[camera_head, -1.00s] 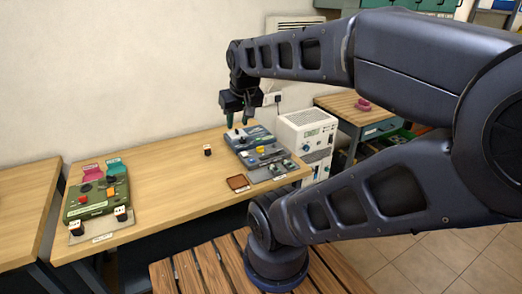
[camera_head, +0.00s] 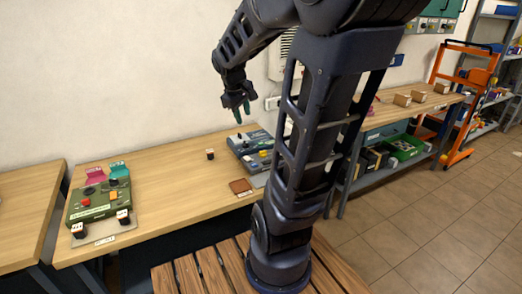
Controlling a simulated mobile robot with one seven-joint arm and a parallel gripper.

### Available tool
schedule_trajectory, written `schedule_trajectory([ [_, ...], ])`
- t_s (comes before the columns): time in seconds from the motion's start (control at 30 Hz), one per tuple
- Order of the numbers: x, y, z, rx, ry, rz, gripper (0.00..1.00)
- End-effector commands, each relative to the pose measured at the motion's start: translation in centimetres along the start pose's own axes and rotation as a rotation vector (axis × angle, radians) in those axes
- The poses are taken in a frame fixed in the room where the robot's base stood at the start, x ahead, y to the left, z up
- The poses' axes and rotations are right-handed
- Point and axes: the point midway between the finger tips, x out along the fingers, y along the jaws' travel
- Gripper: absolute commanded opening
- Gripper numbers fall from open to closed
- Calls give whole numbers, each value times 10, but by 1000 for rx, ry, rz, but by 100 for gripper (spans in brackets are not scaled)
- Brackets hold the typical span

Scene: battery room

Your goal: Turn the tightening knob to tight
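A blue control panel (camera_head: 249,144) lies on the wooden table, with small knobs and a yellow part on top; my arm hides its right side. A green control panel (camera_head: 88,211) stands at the table's left, with a red button (camera_head: 86,202), an orange part (camera_head: 113,196) and a black part. I cannot tell which part is the tightening knob; the labels are too small to read. My gripper (camera_head: 242,114) hangs in the air above the back of the blue panel, fingers pointing down. Its two fingers look apart, with nothing between them.
The middle of the table (camera_head: 165,180) is clear. At the right are a workbench with boxes (camera_head: 402,100), a green crate (camera_head: 405,147) and an orange cart (camera_head: 464,80).

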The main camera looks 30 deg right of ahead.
Motion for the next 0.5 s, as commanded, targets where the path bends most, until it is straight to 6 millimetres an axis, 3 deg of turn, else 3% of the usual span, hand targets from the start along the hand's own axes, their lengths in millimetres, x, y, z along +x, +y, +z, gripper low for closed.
schedule_trajectory([
  [0.5, 104, 73, -61, -493, -177, 7, 34],
])
